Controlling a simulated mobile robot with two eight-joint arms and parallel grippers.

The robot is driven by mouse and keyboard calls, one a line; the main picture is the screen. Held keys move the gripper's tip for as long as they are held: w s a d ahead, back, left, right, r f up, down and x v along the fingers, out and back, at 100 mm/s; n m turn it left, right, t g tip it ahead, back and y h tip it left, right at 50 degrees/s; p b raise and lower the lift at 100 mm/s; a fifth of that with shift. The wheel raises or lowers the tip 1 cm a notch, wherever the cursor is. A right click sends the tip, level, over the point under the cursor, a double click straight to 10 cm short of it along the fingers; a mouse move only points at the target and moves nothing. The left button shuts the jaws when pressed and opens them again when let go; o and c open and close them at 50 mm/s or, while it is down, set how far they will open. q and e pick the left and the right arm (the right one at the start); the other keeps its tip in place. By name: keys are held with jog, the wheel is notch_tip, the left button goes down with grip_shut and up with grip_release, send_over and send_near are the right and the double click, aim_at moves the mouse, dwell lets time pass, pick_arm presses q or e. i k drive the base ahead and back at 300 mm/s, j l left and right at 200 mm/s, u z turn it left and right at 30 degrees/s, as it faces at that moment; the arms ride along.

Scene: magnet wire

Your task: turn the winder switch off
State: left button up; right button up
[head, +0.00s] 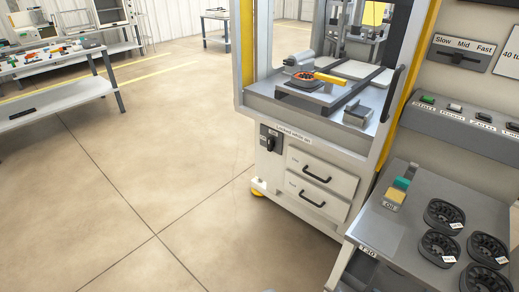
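A black rotary switch (271,138) sits on the front of the white winder cabinet (320,150), left of its drawers. It is the likeliest winder switch, but its setting is too small to read. A label strip (295,134) with unreadable print is beside it. Above, inside the machine frame, an orange-and-black ring part (305,79) lies near a yellow piece (328,78) and a grey motor-like body (298,62). Neither of my grippers shows in the head view.
A grey bench (405,235) at the lower right holds several black spools (444,213). A button panel (455,118) and a Slow-Mid-Fast slider (458,57) are on the right. Shelved tables (60,85) stand at the far left. The floor (150,180) left of the cabinet is clear.

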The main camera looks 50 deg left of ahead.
aim_at(270, 142)
jog(key=u, duration=1.5)
jog(key=i+l+u, duration=0.2)
jog(key=l+u, duration=0.25)
jog(key=i+j, duration=0.15)
jog(key=i, duration=0.1)
